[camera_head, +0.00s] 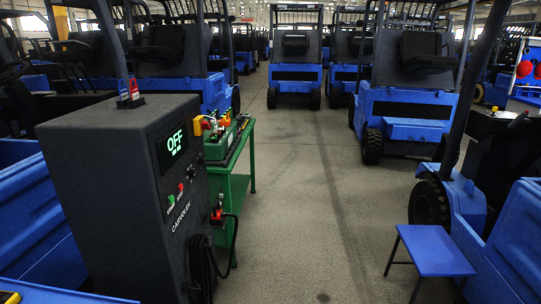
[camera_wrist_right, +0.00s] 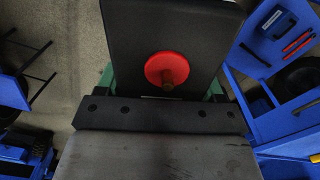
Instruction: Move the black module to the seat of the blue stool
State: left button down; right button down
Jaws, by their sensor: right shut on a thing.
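In the right wrist view a black panel-like body with a red disc and a brass stud, which looks like the black module (camera_wrist_right: 125,40), stands just beyond my right gripper (camera_wrist_right: 160,112). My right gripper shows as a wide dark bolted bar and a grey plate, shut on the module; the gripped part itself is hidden. The blue stool (camera_head: 432,250) stands on the floor at the lower right of the head view, its seat bare. Neither gripper shows in the head view.
A dark cabinet (camera_head: 125,205) with a lit OFF display stands at the left. Beside it is a green table (camera_head: 238,175) with several items. Blue forklifts (camera_head: 415,105) line the aisle. The grey floor (camera_head: 305,190) between table and stool is clear.

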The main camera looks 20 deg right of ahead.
aim_at(433, 247)
jog(key=i+l+z, duration=0.25)
jog(key=z, duration=0.15)
jog(key=i+l+z, duration=0.25)
jog(key=z, duration=0.15)
jog(key=i+z, duration=0.55)
jog(key=i, duration=1.1)
jog(key=i+z, duration=0.2)
jog(key=i, duration=0.2)
jog(key=i+j+z, duration=0.2)
jog(key=i, duration=0.25)
jog(key=i+j+z, duration=0.2)
jog(key=i, duration=0.2)
jog(key=l, duration=0.1)
